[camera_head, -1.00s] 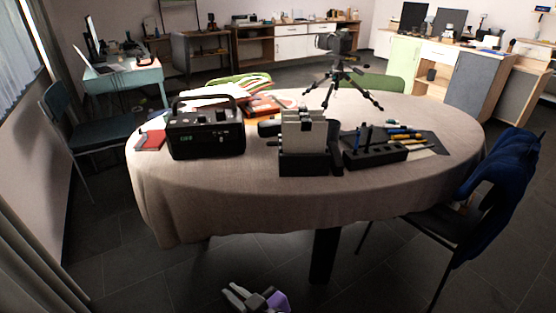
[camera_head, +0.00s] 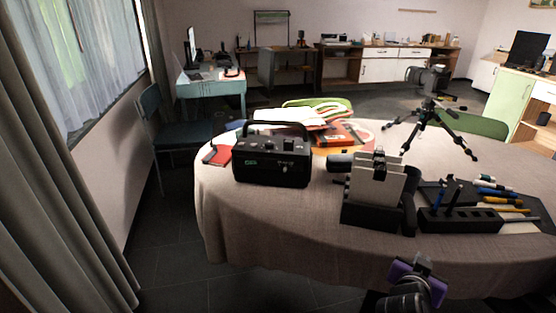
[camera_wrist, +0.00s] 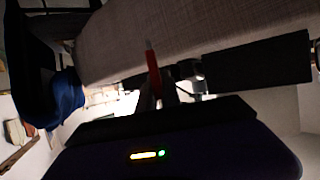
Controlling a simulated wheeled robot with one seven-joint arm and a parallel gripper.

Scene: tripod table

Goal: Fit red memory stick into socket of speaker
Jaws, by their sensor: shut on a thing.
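The speaker (camera_head: 272,168) is a black box with a carrying handle and a small green display, standing upright on the left part of the table. Its socket cannot be made out. My gripper (camera_head: 422,264) shows at the lower right of the head view, at the table's front edge, well to the right of the speaker and apart from it. The stick cannot be made out in the head view.
The cloth-covered table (camera_head: 270,235) has free room at its front left. A black holder with upright grey plates (camera_head: 372,190) stands right of the speaker. Beyond are a pen block (camera_head: 460,220) and a camera tripod (camera_head: 432,115). A red notebook (camera_head: 218,155) lies left of the speaker.

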